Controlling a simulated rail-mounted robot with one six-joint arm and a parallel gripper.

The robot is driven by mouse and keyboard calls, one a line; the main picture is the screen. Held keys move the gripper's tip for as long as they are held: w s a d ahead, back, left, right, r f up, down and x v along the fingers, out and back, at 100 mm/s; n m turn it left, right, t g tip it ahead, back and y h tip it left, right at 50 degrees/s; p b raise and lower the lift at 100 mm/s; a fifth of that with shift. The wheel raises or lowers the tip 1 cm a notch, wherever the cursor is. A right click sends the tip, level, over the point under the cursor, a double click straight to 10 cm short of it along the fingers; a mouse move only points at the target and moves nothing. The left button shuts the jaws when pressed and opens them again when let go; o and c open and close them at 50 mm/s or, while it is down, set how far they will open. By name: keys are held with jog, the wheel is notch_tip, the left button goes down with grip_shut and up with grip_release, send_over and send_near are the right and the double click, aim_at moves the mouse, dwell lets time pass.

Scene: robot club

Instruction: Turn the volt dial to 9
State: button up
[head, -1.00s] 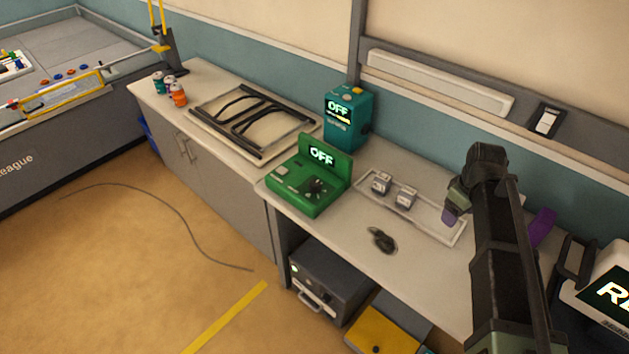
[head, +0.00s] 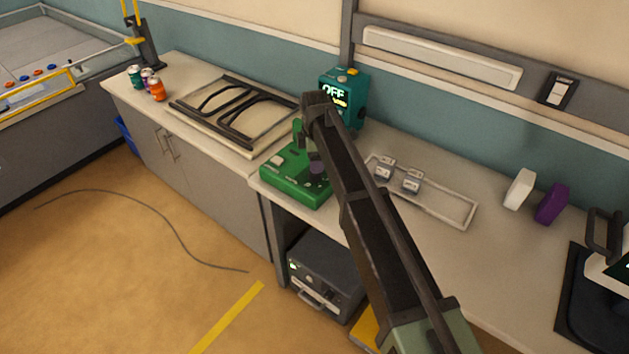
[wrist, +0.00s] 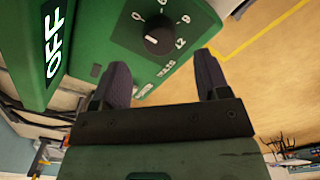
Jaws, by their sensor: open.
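The green power supply (head: 287,182) stands on the counter, partly hidden by my arm in the head view. In the head view my gripper (head: 316,166) is over the power supply.
A teal device (head: 354,88) with an OFF display stands behind. A tray (head: 445,207) with small grey blocks lies to the right. A framed panel (head: 180,108) lies left, with several cans beyond. White and purple blocks (head: 551,204) stand far right.

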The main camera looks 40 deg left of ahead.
notch_tip(320, 180, down, 6)
jog(key=b, duration=0.4)
jog(key=shift+r, duration=0.1)
jog(key=c, duration=0.9)
